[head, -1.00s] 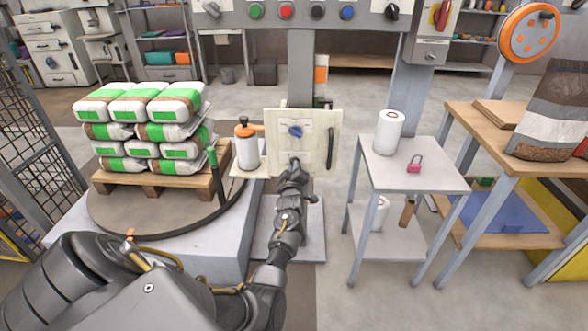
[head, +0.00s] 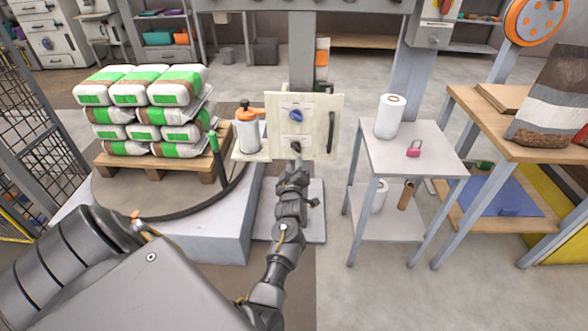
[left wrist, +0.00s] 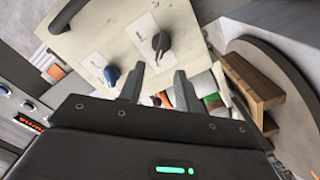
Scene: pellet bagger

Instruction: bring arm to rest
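A cream panel (head: 270,135) stands at the middle of the head view. It carries a blue knob (head: 291,115), a black knob (head: 296,146) below it and a black upright handle (head: 331,132) at its right. My left gripper (head: 297,157) is at the panel's lower edge, just below the black knob. In the left wrist view my left gripper (left wrist: 159,72) has its two fingers apart with nothing held. The black knob (left wrist: 162,45) shows just beyond the fingertips, and the blue knob (left wrist: 111,75) lies to its left. My right gripper is not in view.
An orange-topped bottle (head: 247,133) stands left of the panel, near a pallet (head: 160,168) of stacked bags (head: 140,110). A grey side table (head: 425,160) with a white roll (head: 390,116) and pink padlock (head: 414,149) stands right. Floor between panel and table is clear.

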